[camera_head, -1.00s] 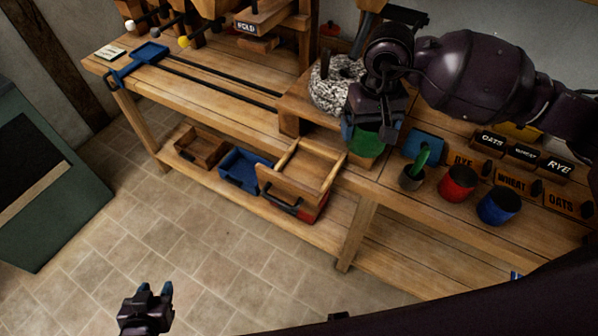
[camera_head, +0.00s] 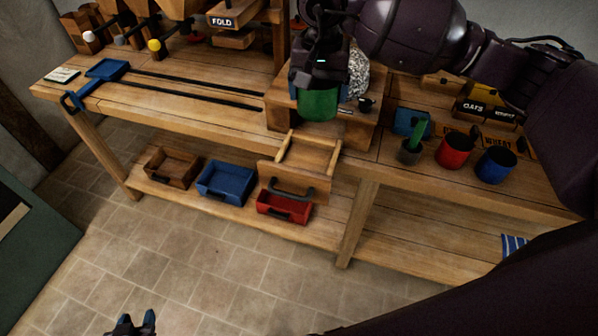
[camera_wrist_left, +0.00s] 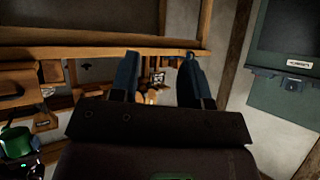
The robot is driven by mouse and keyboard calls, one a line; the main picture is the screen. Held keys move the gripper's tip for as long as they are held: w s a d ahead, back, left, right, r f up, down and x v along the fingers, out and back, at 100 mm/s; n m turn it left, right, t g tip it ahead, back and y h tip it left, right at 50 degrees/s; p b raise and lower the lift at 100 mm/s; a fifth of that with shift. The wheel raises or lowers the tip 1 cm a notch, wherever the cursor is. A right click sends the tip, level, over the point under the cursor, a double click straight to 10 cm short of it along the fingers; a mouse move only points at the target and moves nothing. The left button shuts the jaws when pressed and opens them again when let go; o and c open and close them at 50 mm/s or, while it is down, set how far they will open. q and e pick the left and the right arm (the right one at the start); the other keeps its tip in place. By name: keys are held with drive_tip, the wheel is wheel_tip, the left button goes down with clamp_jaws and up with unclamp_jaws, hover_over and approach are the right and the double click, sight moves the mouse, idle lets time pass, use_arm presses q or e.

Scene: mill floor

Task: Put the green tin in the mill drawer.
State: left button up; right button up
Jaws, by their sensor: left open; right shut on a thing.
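The green tin (camera_head: 318,104) is held in my right gripper (camera_head: 319,84), which is shut on it. The tin hangs in front of the mill's wooden body, above and behind the pulled-out drawer. The mill drawer (camera_head: 322,160) is an open wooden box with a dark handle, sticking out past the bench's front edge; the part of its inside I see looks empty. The stone top of the mill is partly hidden by my right arm. My left gripper (camera_head: 134,322) is open and empty, low over the floor; its two fingers also show in the left wrist view (camera_wrist_left: 160,78).
A wooden (camera_head: 172,167), a blue (camera_head: 226,182) and a red bin (camera_head: 285,206) sit on the lower shelf.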

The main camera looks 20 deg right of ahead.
drive_tip(key=shift+w+a+f+m+b, duration=0.2)
drive_tip(key=shift+w+f+m+b, duration=0.15)
drive_tip(key=shift+w+m, duration=0.35)
drive_tip(key=m, duration=0.1)
drive_tip(key=m+b, duration=0.1)
drive_tip(key=m, duration=0.1)
drive_tip(key=shift+w+r, duration=0.1)
drive_tip(key=shift+w, duration=0.3)
drive_tip(key=m+b, duration=0.1)
drive_tip(key=m, duration=0.1)
drive_tip(key=w+m, duration=0.1)
drive_tip(key=m, duration=0.1)
drive_tip(key=shift+w+a+b, duration=0.1)
drive_tip(key=shift+a+b, duration=0.1)
drive_tip(key=shift+b, duration=0.15)
drive_tip(key=m, duration=0.4)
drive_tip(key=m+b, duration=0.2)
drive_tip(key=m, duration=0.1)
hover_over(306, 163)
wheel_tip(306, 163, down, 15)
drive_tip(key=shift+f, duration=0.8)
wheel_tip(306, 163, down, 4)
drive_tip(key=shift+r, duration=0.15)
use_arm(q)
drive_tip(key=f, duration=0.5)
drive_tip(key=shift+w+d+f, duration=0.1)
drive_tip(key=shift+d+f, duration=0.2)
